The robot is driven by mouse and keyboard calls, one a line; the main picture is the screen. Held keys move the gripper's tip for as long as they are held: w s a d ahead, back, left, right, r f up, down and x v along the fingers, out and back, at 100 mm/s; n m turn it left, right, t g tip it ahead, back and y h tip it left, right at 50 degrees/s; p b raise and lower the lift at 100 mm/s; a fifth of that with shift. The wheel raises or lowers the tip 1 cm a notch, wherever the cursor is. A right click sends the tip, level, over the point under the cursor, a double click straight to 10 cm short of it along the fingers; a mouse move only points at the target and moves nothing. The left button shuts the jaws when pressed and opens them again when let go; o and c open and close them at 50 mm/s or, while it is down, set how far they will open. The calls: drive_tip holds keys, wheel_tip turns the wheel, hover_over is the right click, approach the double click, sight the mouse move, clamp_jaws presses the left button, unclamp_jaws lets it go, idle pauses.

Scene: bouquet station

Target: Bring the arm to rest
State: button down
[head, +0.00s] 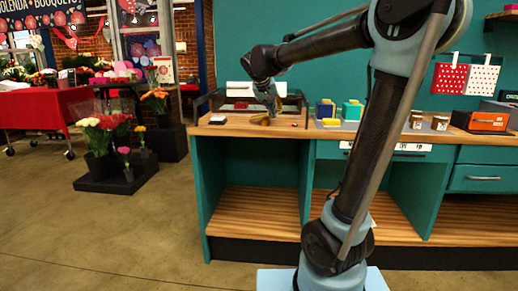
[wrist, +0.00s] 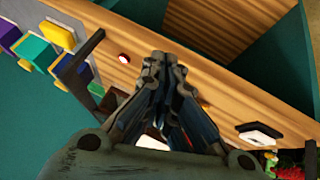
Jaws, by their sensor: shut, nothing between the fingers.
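My gripper (wrist: 165,62) is shut and empty in the wrist view, its fingers drawn together over the wooden counter (wrist: 200,70). In the head view, my gripper (head: 262,119) hangs at the end of my raised, bent arm, over the left part of the counter (head: 225,128). It is small there, and I cannot tell whether it touches anything.
Behind my gripper stands a dark-framed case (head: 296,103). Yellow and blue boxes (head: 326,110) sit right of it; a small red and white round thing (wrist: 124,58) lies on the counter. Flower buckets (head: 100,165) stand on the floor at left. Open floor lies in front.

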drive_tip(key=s+d+f+g, duration=0.1)
drive_tip(key=s+d+f, duration=0.4)
drive_tip(key=s+d, duration=0.3)
drive_tip(key=s+d+f+g+y, duration=0.1)
drive_tip(key=s+d+f, duration=0.2)
drive_tip(key=s+f, duration=0.8)
drive_tip(key=s+d+f+g+y, duration=0.2)
drive_tip(key=s+f, duration=0.9)
drive_tip(key=s, duration=0.4)
drive_tip(key=shift+d, duration=0.4)
drive_tip(key=shift+w+f, duration=0.25)
drive_tip(key=shift+w, duration=0.15)
